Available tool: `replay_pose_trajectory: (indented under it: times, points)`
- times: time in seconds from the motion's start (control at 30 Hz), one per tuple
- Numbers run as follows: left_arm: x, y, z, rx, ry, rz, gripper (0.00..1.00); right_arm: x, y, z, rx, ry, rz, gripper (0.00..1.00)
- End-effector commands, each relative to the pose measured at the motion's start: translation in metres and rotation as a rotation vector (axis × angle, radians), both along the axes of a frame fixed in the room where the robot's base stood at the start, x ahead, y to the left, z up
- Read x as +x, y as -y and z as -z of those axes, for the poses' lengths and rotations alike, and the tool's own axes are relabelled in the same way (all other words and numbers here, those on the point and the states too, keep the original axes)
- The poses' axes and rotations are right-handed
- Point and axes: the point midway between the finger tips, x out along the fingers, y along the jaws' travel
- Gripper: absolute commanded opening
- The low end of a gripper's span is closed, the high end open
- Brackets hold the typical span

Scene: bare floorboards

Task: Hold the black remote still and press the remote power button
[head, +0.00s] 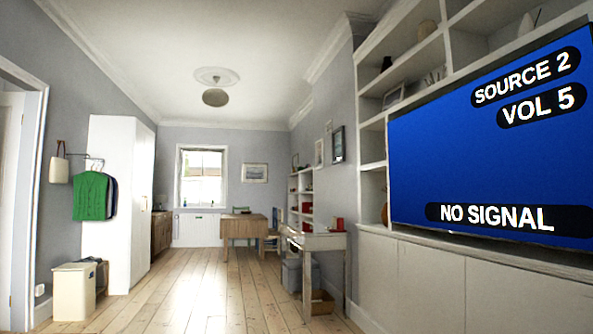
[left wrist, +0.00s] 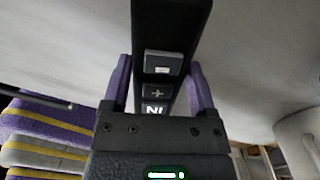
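The black remote (left wrist: 173,22) shows in the left wrist view, running up from between the fingers to the top edge. Its face shows a grey button with a light mark (left wrist: 163,64), a plus button (left wrist: 157,92) and a lower button with white lettering, partly hidden by the gripper body. My left gripper (left wrist: 160,75) has its purple fingers against both sides of the remote, shut on it. The remote's far end is out of the picture. I cannot tell which button is power. Neither gripper shows in the head view, and my right gripper is in no view.
A wall television (head: 490,155) at the right is on, blue, reading "SOURCE 2", "VOL 5" and "NO SIGNAL". White cabinets (head: 430,280) run below it. A white desk (head: 318,241) stands farther back on the right. A cream bin (head: 72,292) stands left. The floorboards (head: 215,295) are clear mid-room.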

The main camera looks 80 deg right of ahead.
Motion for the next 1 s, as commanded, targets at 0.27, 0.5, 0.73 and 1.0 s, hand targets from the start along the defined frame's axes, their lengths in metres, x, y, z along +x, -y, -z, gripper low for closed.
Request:
replay_pose_trajectory:
  times: [0.27, 0.5, 0.73, 1.0]
  points:
    - [0.000, 0.000, 0.000, 0.000, 0.000, 0.000, 1.00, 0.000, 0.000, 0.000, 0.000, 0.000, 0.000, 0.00]
    - [0.001, 0.000, -0.033, -0.003, 0.006, 0.003, 1.00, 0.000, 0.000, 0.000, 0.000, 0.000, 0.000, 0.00]
    - [0.001, 0.000, -0.095, -0.002, 0.004, 0.002, 1.00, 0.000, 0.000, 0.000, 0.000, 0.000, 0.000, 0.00]
    - [0.000, 0.000, -0.120, 0.001, 0.000, 0.000, 1.00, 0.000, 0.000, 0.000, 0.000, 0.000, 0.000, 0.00]
